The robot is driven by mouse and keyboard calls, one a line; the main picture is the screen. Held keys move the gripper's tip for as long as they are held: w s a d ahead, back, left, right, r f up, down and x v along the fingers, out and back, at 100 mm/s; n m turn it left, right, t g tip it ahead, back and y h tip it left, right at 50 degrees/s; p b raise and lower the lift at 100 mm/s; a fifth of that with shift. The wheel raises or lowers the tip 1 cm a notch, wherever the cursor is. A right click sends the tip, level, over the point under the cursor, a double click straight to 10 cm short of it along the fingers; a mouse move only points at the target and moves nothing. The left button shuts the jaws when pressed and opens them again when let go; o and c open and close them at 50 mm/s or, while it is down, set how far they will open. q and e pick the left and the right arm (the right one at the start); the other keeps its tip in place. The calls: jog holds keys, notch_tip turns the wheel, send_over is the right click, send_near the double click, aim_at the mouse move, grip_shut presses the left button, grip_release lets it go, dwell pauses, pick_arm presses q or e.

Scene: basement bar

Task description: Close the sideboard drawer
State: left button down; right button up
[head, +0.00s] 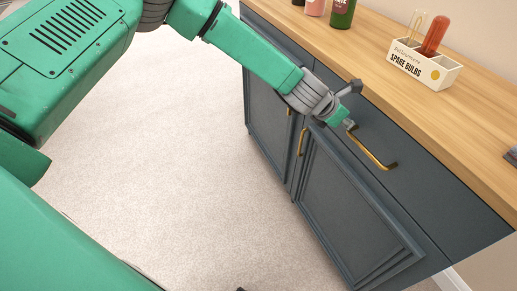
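The dark blue-grey sideboard (262,115) with a wooden top runs along the right. Its near drawer (430,185) has a brass handle (372,150). The drawer front looks about flush with the cabinet; I cannot tell whether a small gap remains. My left gripper (353,105) is at the drawer front, by the upper left end of the handle. Its fingers are spread, with nothing seen between them. Whether it touches the front is unclear. My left wrist covers part of the sideboard front. My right gripper is not in view.
On the wooden top (455,115) stand a white "Spare Bulbs" box (424,66), a green bottle (342,12) and a pink item (315,6). Below the drawer is a panelled door (350,215) with a brass handle (301,142). Pale carpet (190,160) lies clear in front.

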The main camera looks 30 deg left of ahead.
pick_arm(q)
jog(key=shift+w+r, duration=0.25)
jog(key=shift+w, duration=0.1)
jog(key=shift+r, duration=0.1)
jog(key=s+f+v, duration=0.1)
jog(key=v, duration=1.1)
jog(key=s+a+f+m+g+y, duration=0.35)
jog(key=s+f+m, duration=0.95)
jog(key=s+f, duration=0.45)
jog(key=s+a+f+m+g+y, duration=0.1)
jog(key=s+a+f+m, duration=0.2)
jog(key=s+a+m, duration=0.3)
jog(key=s+a+f+m+g+y, duration=0.1)
jog(key=s+a+f+m+g, duration=0.1)
jog(key=s+a+m, duration=0.4)
jog(key=s+f+m, duration=0.1)
jog(key=s+m, duration=0.3)
jog(key=s, duration=0.2)
jog(key=shift+a+f, duration=0.25)
